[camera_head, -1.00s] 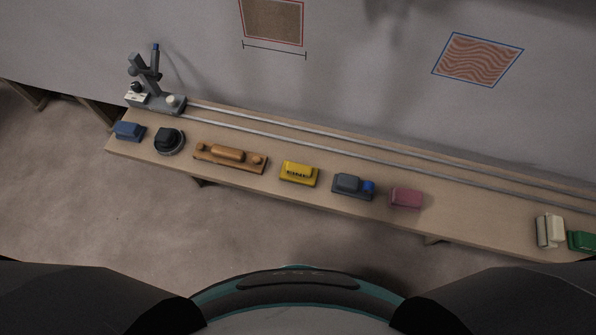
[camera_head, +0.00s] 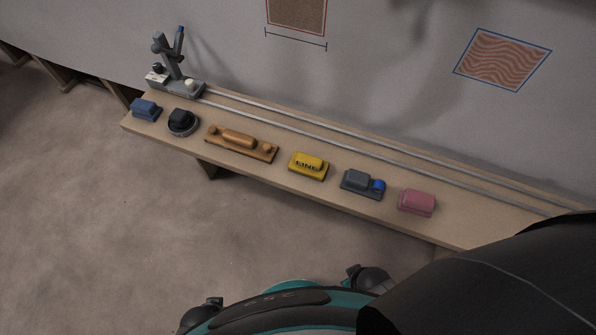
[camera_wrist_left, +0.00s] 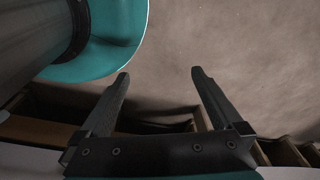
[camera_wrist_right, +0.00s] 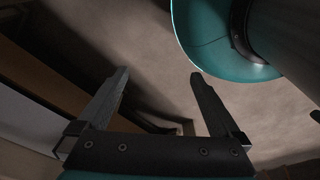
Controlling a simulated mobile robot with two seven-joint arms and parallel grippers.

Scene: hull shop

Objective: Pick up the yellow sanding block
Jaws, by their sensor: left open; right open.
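The yellow sanding block (camera_head: 309,166) sits on the narrow wooden bench in the head view, with dark lettering on its front side. It lies between a long wooden sander and a grey block with a blue knob. My left gripper (camera_wrist_left: 160,78) is open and empty in the left wrist view, over bare floor. My right gripper (camera_wrist_right: 160,76) is open and empty in the right wrist view, also over floor. Neither gripper shows in the head view, and the yellow block is in neither wrist view.
On the bench (camera_head: 270,179) stand a blue block (camera_head: 146,109), a round dark sander (camera_head: 182,122), the wooden sander (camera_head: 240,142), the grey block (camera_head: 359,182) and a pink block (camera_head: 416,201). A grey stand (camera_head: 172,70) and two metal rails (camera_head: 330,137) lie behind. Floor in front is clear.

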